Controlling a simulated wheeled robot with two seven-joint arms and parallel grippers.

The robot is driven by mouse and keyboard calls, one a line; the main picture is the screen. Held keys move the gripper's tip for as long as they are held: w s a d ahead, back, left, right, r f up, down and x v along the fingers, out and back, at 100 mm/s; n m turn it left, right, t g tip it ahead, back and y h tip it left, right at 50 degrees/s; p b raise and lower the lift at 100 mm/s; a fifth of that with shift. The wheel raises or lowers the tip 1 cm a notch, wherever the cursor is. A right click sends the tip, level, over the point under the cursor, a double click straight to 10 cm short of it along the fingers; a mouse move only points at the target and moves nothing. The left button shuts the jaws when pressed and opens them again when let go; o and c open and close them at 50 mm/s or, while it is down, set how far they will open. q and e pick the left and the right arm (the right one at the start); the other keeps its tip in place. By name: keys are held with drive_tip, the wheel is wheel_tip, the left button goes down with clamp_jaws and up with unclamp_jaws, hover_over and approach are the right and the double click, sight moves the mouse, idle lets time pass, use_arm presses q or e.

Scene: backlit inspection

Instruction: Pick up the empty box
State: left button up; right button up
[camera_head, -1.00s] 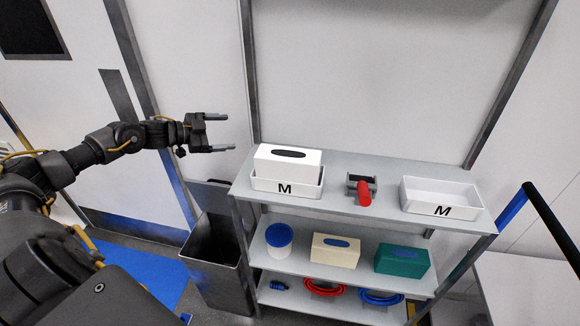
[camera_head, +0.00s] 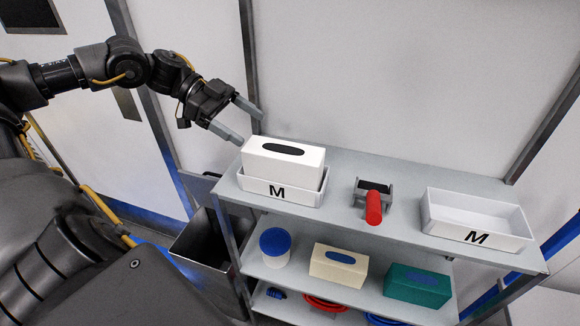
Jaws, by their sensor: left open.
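A white box (camera_head: 284,165) with a dark oval opening in its top sits in a white tray marked M (camera_head: 300,197), at the left end of the top shelf. Whether the box is empty inside cannot be seen. Another white tray marked M (camera_head: 455,225), with nothing in it, stands at the right end of that shelf. My left gripper (camera_head: 250,129) is open and empty, its fingers pointing down and right, just above and behind the white box's left end. It looks apart from the box. My right gripper is not in view.
A red-handled tool on a grey holder (camera_head: 373,203) stands between the trays. The lower shelf (camera_head: 298,277) holds a blue-lidded tub (camera_head: 275,248), a cream box (camera_head: 338,268) and a green box (camera_head: 416,287). A dark bin (camera_head: 205,250) stands left of the shelf unit.

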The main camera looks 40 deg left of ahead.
sight(280, 149)
use_arm(q)
drive_tip(key=shift+w+d+f+p, duration=0.15)
drive_tip(key=shift+d+f+p, duration=0.05)
drive_tip(key=shift+d+p, duration=0.95)
drive_tip(key=shift+f+p+x, duration=0.25)
drive_tip(key=shift+p+x, duration=0.6)
drive_tip(key=shift+x, duration=0.6)
drive_tip(key=shift+w+a+f, duration=0.15)
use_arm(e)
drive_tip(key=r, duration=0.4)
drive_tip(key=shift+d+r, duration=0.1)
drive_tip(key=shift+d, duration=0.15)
use_arm(q)
drive_tip(key=p+x, duration=0.2)
drive_tip(key=x, duration=0.2)
drive_tip(key=shift+d+p, duration=0.4)
drive_tip(key=shift+d+f, duration=0.2)
drive_tip(key=shift+f, duration=0.1)
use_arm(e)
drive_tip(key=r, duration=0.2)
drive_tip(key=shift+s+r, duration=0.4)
use_arm(q)
drive_tip(key=shift+c, duration=0.5)
drive_tip(key=c, duration=1)
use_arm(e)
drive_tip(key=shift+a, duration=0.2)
